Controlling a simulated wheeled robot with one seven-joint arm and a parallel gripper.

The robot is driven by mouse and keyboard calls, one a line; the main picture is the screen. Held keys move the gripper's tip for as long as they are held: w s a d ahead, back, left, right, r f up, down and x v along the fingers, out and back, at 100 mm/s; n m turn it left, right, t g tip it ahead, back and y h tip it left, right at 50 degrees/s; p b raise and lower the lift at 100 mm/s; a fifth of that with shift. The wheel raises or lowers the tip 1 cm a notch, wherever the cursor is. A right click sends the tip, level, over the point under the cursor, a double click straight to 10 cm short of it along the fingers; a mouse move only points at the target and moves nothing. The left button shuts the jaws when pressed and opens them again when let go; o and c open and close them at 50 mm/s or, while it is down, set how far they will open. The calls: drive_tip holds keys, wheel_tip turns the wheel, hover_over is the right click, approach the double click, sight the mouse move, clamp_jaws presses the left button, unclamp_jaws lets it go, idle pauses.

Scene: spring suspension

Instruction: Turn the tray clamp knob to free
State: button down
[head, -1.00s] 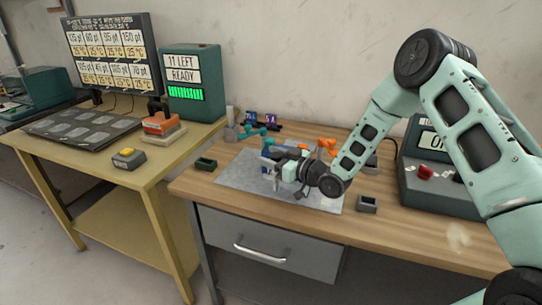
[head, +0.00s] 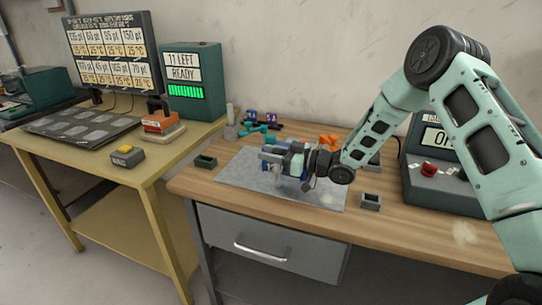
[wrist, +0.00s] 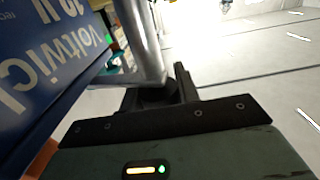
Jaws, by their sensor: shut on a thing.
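My gripper (head: 266,157) is over the left part of the grey mat (head: 235,180) on the wooden workbench. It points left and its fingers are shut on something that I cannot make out. In the wrist view a blue panel with large white print (wrist: 45,60) stands close at the left, beside a grey metal bar. A little blue (head: 268,168) also shows under the gripper in the head view. I cannot single out a tray clamp knob; my gripper and arm hide part of the bench behind them.
Orange parts (head: 328,141) and teal parts (head: 258,129) stand at the bench's back. A small grey block (head: 371,201) and a dark green tray (head: 205,161) flank the mat. A console with a red knob (head: 429,168) stands at the right. The bench's front is clear.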

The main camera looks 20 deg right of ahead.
drive_tip(key=c, duration=1)
unclamp_jaws()
drive_tip(key=shift+c, duration=0.2)
drive_tip(key=shift+d, duration=0.1)
drive_tip(key=b+v, duration=0.3)
drive_tip(key=v, duration=1.4)
drive_tip(key=shift+s+r, duration=0.1)
